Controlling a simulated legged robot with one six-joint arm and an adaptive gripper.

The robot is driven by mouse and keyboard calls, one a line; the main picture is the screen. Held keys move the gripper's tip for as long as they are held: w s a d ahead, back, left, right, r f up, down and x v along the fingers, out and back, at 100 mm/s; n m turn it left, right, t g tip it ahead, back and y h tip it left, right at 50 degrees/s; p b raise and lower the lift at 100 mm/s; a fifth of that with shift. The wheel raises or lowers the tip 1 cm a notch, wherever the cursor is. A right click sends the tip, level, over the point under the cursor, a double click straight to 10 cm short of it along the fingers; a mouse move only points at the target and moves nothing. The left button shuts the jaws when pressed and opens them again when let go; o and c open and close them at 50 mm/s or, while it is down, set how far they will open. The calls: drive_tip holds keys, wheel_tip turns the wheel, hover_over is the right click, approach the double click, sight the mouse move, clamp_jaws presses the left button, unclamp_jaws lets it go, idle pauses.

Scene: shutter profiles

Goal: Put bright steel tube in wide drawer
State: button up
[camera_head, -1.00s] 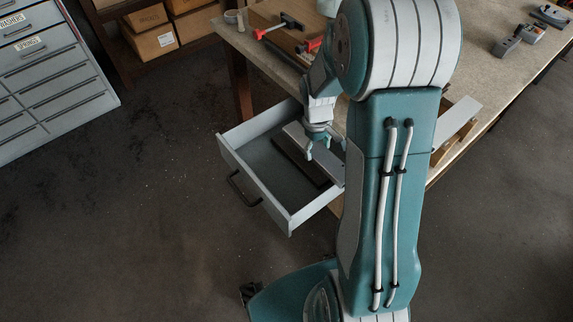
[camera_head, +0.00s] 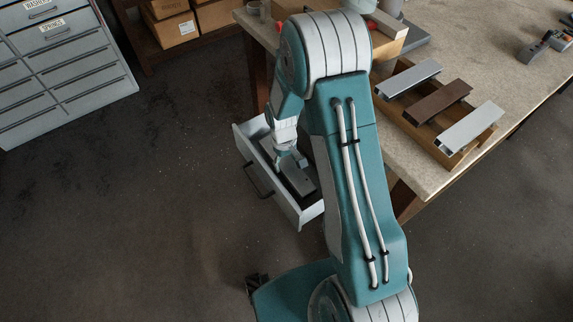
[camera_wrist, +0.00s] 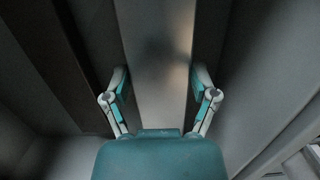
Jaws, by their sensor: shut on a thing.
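The bright steel tube (camera_wrist: 160,60) runs lengthwise between the two fingers of my gripper (camera_wrist: 160,100) in the wrist view. My gripper is shut on it, one finger at each side. In the head view my gripper (camera_head: 287,160) is low, inside or just over the open wide drawer (camera_head: 299,219). The tube also shows there (camera_head: 302,184), lying along the drawer. I cannot tell whether the tube touches the drawer floor. My arm hides the drawer's right part.
A dark profile (camera_wrist: 62,75) lies in the drawer left of the tube. On the table (camera_head: 515,75), grey (camera_head: 409,77), brown (camera_head: 437,102) and pale (camera_head: 470,127) profiles rest on a wooden rack (camera_head: 443,155). A grey cabinet (camera_head: 60,75) stands at the left. The floor before the drawer is clear.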

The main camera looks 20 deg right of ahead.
drive_tip(key=shift+f, duration=0.8)
drive_tip(key=o, duration=1.2)
drive_tip(key=shift+f, duration=0.1)
wheel_tip(320, 180, up, 12)
drive_tip(key=w, duration=0.1)
wheel_tip(320, 180, up, 16)
drive_tip(key=r+m+t, duration=0.1)
drive_tip(key=m+t, duration=0.1)
drive_tip(key=t, duration=0.1)
hover_over(284, 160)
drive_tip(key=s, duration=0.8)
drive_tip(key=s+d+r+m+t, duration=0.1)
drive_tip(key=s+r+t, duration=0.3)
drive_tip(key=s, duration=1)
wheel_tip(284, 160, up, 3)
drive_tip(key=shift+f+m, duration=0.2)
drive_tip(key=shift+m, duration=0.1)
